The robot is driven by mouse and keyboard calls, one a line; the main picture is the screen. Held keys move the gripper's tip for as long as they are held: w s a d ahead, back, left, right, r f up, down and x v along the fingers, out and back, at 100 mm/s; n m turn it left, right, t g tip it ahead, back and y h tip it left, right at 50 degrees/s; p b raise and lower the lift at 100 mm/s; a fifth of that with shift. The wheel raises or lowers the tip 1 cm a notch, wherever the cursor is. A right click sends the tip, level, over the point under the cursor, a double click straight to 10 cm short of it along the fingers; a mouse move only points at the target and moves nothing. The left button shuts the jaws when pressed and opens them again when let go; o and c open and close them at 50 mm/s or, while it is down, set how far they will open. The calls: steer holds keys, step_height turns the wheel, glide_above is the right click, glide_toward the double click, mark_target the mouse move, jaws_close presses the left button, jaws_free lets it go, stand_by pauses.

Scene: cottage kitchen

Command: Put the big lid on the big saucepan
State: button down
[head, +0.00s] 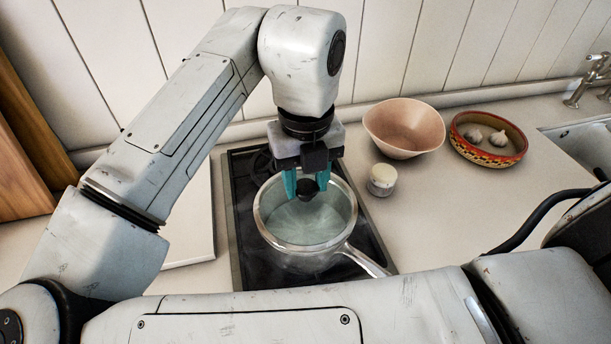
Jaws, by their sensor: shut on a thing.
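The big saucepan (362,261) stands on the dark hob, its metal handle pointing to the lower right. My gripper (306,186) hangs over it, pointing down, its teal fingers shut on the dark knob of the big lid (307,222). The lid looks like clear greenish glass with a pale metal rim. It lies level over the pan's mouth, roughly centred. I cannot tell whether its rim touches the pan's rim or hovers just above it. The fingers hide part of the lid's far side.
A small white-topped jar (382,180) stands close right of the hob (240,228). Behind it are a pink bowl (405,128) and a patterned dish (461,145) with garlic. A white board (192,230) lies left of the hob. A sink (588,145) is at the far right.

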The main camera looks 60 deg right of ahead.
mark_target(306, 186)
steer(key=shift+f+b, duration=0.45)
steer(key=shift+f, duration=0.05)
stand_by(0.5)
steer(key=c, duration=0.9)
jaws_free()
steer(key=shift+r, duration=0.1)
step_height(306, 186, up, 11)
steer(key=p, duration=0.8)
steer(key=shift+p, duration=0.4)
